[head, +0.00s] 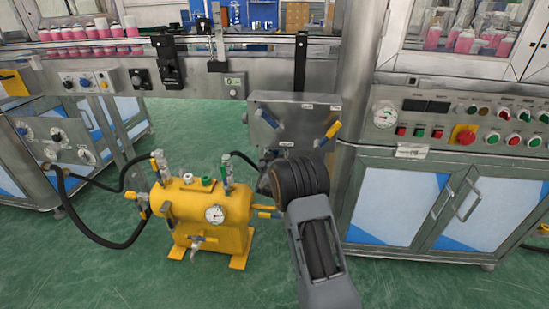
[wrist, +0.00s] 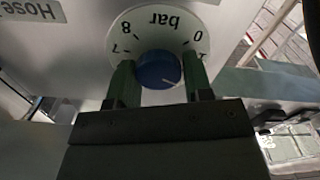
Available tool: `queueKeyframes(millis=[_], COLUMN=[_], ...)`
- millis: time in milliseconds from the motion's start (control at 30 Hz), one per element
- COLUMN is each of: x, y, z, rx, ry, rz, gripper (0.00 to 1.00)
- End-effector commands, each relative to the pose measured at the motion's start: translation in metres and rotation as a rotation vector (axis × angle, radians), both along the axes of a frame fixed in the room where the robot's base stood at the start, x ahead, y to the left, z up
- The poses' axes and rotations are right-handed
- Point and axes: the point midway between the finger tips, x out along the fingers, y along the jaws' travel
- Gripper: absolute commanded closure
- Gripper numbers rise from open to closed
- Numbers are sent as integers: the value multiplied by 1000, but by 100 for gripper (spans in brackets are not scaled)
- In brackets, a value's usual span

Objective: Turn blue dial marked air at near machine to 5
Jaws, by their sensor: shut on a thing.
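The blue dial (wrist: 158,66) shows in the wrist view, in the middle of a round white scale plate (wrist: 158,20). The plate is upside down in this view and reads bar, 0, 7 and 8; its lower part is hidden by my gripper. A short pale mark on the dial points to the lower right. My gripper (wrist: 160,77) has one dark green finger on each side of the dial and is shut on it. In the head view my arm (head: 305,195) reaches toward the grey panel box (head: 318,100), and it hides my fingers and this dial.
A yellow tank (head: 232,235) with a gauge and black hoses stands on the green floor left of my arm. A blue handle (head: 267,118) and a yellow-blue handle (head: 328,133) sit on the panel box. A button cabinet (head: 430,190) stands at the right.

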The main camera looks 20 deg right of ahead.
Motion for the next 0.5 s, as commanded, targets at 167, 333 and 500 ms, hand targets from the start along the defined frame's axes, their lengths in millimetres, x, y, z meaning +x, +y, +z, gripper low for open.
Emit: queueKeyframes(millis=[167,333,500], x=[-1,-1,-1], y=[-3,-3,-4], z=[-3,-4,-4], rx=[85,211,352], ry=[-49,-122,-202], rz=[-6,-7,-6], gripper=[77,77,77])
